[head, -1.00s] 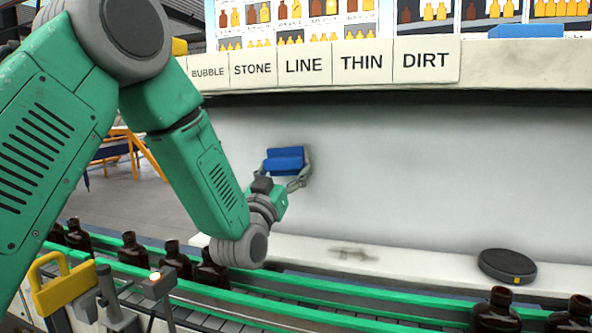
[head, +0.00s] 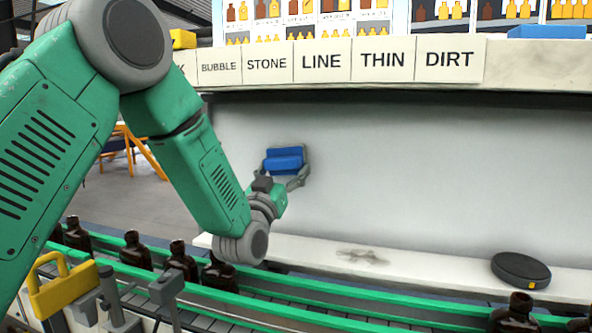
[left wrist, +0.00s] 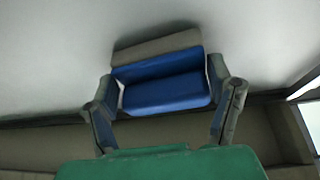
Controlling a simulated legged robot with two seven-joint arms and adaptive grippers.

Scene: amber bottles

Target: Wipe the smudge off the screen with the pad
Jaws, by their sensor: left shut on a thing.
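The pad (head: 284,160) is a blue block with a grey backing layer in the left wrist view (left wrist: 165,88). My left gripper (head: 285,172) is shut on it, one finger on each side, also in the left wrist view (left wrist: 165,100). The screen (head: 430,170) is the broad white panel behind the conveyor. The pad's grey side faces it at the panel's left part, touching or very close; I cannot tell which. No smudge shows on the bare panel; what lies behind the pad is hidden. My right gripper is not in view.
A white ledge (head: 440,268) below the panel bears a faint grey-brown mark (head: 362,257) and a black round puck (head: 520,270). Dark bottles (head: 137,250) stand on the green-railed conveyor (head: 280,300) in front. Labels (head: 321,61) line the shelf above.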

